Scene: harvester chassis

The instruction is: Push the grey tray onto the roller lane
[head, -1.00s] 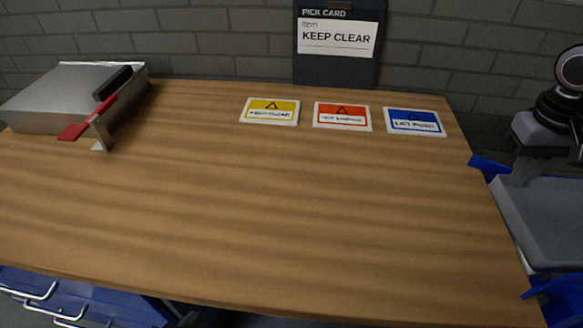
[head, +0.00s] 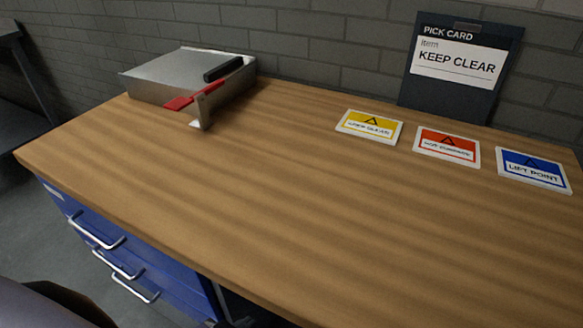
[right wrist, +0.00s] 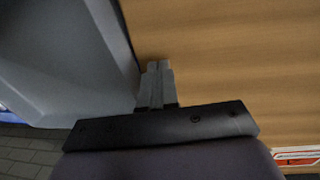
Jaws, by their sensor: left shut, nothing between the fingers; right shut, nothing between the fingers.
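In the right wrist view a grey tray (right wrist: 65,60) fills the left side, with its wall running beside the wooden top. My right gripper (right wrist: 157,72) is shut and empty, its fingertips close to the tray's edge where it meets the wood. I cannot tell whether they touch it. The head view does not show the tray now. Part of what looks like my left gripper (head: 65,305) shows at the lower left corner of the head view, with its fingers out of sight; it holds nothing that I can see. No roller lane is visible.
A wooden bench (head: 270,190) has a broad clear middle. A metal box with a red lever (head: 190,78) stands at its back left. Yellow (head: 369,126), red (head: 446,147) and blue (head: 533,170) cards lie along the back, before a pick card board (head: 460,65). Blue drawers (head: 130,250) are below.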

